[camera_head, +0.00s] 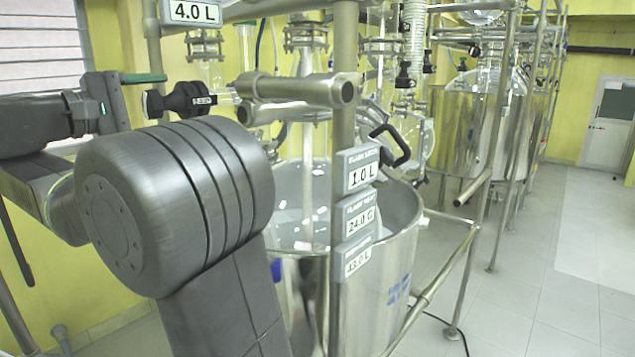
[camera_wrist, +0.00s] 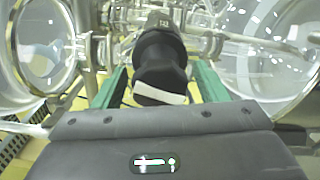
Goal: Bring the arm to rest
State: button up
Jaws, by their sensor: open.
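My gripper (camera_head: 138,90) is at the left of the head view, beside the upper frame of the near reactor. Its two green fingers show in the wrist view (camera_wrist: 158,84), spread apart. A black valve handle (camera_wrist: 160,68) with a white band lies in line with the gap between them, with room on both sides. I cannot tell whether its near end is between the fingers or just beyond them. In the head view the black handle (camera_head: 180,100) is just right of the gripper. My arm hides part of the near reactor.
The near reactor has a steel vessel (camera_head: 385,285), glassware and steel tubes. Its upright carries displays reading 1.0 L (camera_head: 361,177) and others below. A 4.0 L display (camera_head: 194,12) hangs above. Round glass vessels (camera_wrist: 40,50) flank the handle in the wrist view. Tiled floor (camera_head: 560,280) is clear at right.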

jog(key=shift+w+d+r+n+p, duration=0.15)
jog(key=shift+w+d+n+p, duration=0.1)
jog(key=shift+n+p, duration=0.2)
jog(key=n+p, duration=0.1)
jog(key=n, duration=0.1)
jog(key=shift+s+a+n+p, duration=0.1)
jog(key=shift+n+p, duration=0.2)
jog(key=shift+n, duration=0.05)
jog(key=n+p, duration=0.1)
jog(key=n, duration=0.2)
jog(key=shift+n, duration=0.3)
jog(key=n+p, duration=0.1)
jog(key=n, duration=0.2)
jog(key=shift+n+p, duration=0.3)
jog(key=v, duration=0.6)
jog(key=shift+s+a+b, duration=0.25)
jog(key=shift+s+b, duration=0.05)
jog(key=shift+b, duration=0.1)
jog(key=shift+w+f, duration=0.1)
jog(key=shift+f, duration=0.15)
